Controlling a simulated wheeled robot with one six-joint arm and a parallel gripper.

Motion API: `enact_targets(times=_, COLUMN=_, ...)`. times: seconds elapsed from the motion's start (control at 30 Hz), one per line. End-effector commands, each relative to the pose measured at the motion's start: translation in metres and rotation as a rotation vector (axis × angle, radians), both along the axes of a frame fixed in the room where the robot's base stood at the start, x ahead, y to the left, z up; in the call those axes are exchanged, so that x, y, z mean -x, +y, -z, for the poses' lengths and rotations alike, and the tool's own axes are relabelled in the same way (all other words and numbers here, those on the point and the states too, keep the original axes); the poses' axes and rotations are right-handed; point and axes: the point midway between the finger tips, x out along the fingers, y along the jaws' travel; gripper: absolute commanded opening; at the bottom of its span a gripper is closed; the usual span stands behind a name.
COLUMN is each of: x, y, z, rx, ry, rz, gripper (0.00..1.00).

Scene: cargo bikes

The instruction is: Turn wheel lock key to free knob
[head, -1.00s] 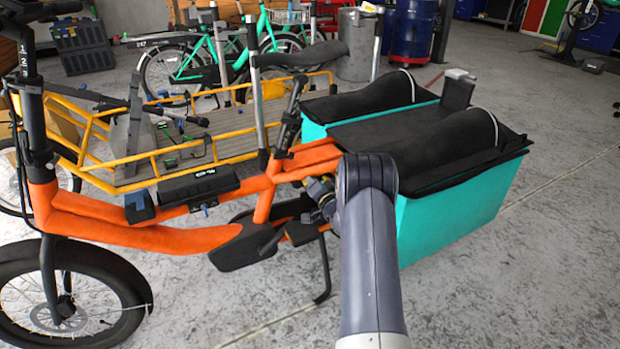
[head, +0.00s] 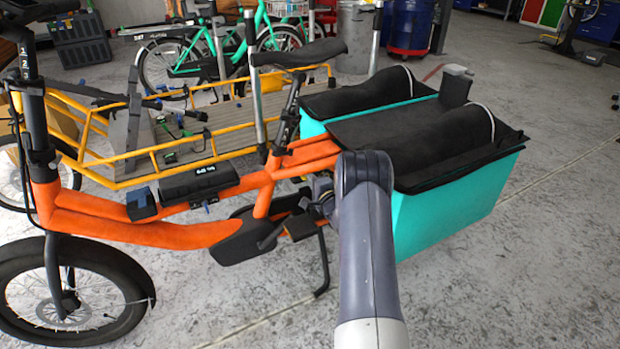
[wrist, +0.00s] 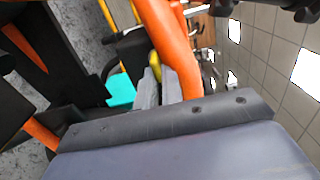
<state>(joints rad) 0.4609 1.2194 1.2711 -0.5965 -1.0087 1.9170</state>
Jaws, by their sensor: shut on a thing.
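My gripper (wrist: 160,92) shows in the wrist view as two pale grey fingers, shut on a small yellow piece (wrist: 154,62) at their tips. I take this piece to be the wheel lock key; its shape and turn angle are mostly hidden. The fingers are close beside the orange bike frame tube (wrist: 168,40). In the head view, my gripper (head: 322,192) is partly hidden behind my arm, low near the rear of the orange cargo bike (head: 130,232). I cannot make out the lock or a separate knob.
The teal cargo box (head: 440,205) with a black cover stands right of my arm. Black pedal and crank parts (head: 242,240) lie left of my gripper. A yellow cargo bike (head: 225,140) stands behind. Grey floor at the front right is clear.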

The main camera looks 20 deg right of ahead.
Motion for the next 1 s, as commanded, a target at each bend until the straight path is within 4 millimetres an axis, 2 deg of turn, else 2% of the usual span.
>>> enact_targets(times=0.5, x=0.0001, y=-0.0001, z=0.0010, rx=-0.018, ry=0.002, rz=0.001, gripper=0.00)
enact_targets(times=0.53, x=0.0002, y=-0.0001, z=0.0010, rx=-0.018, ry=0.003, rz=0.001, gripper=0.10)
enact_targets(times=0.77, x=0.0001, y=-0.0001, z=0.0007, rx=-0.017, ry=0.002, rz=0.000, gripper=0.29)
enact_targets(times=1.0, x=0.0005, y=-0.0001, z=0.0002, rx=-0.016, ry=0.002, rz=0.000, gripper=0.29)
